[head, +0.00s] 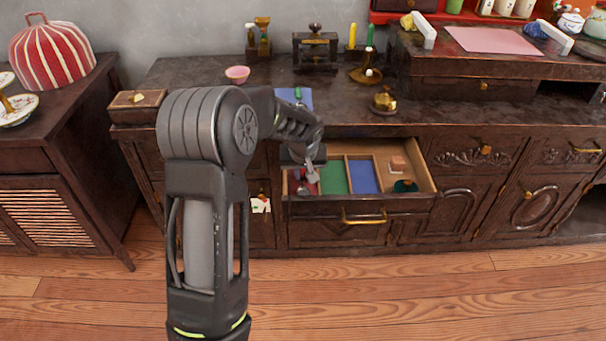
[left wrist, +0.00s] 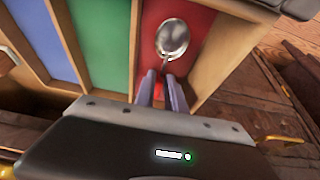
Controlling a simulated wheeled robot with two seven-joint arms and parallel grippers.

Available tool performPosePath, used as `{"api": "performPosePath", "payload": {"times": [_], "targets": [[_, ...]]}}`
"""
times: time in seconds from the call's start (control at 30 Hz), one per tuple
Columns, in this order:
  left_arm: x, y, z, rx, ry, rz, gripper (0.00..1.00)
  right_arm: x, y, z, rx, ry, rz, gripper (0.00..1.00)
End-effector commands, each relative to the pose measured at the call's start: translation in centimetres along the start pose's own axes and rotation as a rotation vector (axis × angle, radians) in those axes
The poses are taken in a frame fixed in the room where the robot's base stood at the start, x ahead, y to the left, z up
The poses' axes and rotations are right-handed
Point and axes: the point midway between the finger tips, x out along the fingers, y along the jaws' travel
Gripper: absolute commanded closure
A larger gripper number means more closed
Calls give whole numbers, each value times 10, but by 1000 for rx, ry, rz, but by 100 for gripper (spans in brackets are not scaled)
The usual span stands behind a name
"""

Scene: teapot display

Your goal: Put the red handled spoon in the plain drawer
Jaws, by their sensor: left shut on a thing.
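The open drawer (head: 410,206) has wooden dividers and red, green and blue floor sections. My left gripper (head: 309,168) reaches down over the red section (head: 296,184) at the drawer's left end. In the left wrist view the gripper (left wrist: 161,86) is shut on the spoon's red handle (left wrist: 159,89). The spoon's round metal bowl (left wrist: 173,38) points away from the fingers, over the red floor (left wrist: 195,20). I cannot tell whether the spoon touches that floor. In the head view, the arm and gripper hide much of the red section. My right gripper is not in view.
A small block (head: 397,165) and a dark green round thing (head: 405,186) are in the drawer's right section. A brass bell-like piece (head: 383,101), a pink bowl (head: 237,74) and a blue mat (head: 306,98) are on the cabinet top. The wooden floor in front is clear.

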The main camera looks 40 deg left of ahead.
Motion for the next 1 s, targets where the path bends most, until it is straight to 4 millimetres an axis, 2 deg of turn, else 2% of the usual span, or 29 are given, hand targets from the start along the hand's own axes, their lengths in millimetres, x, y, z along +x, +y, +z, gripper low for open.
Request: {"api": "performPosePath", "payload": {"times": [0.37, 0.4, 0.63, 1.0], "targets": [[4, 0, 2, 0, 1, 0, 100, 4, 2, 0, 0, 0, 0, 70], [2, 0, 1, 0, 1, 0, 82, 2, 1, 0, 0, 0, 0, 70], [2, 0, 1, 0, 1, 0, 64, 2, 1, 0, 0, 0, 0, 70], [-3, 0, -1, 0, 1, 1, 64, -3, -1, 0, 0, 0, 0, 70]]}}
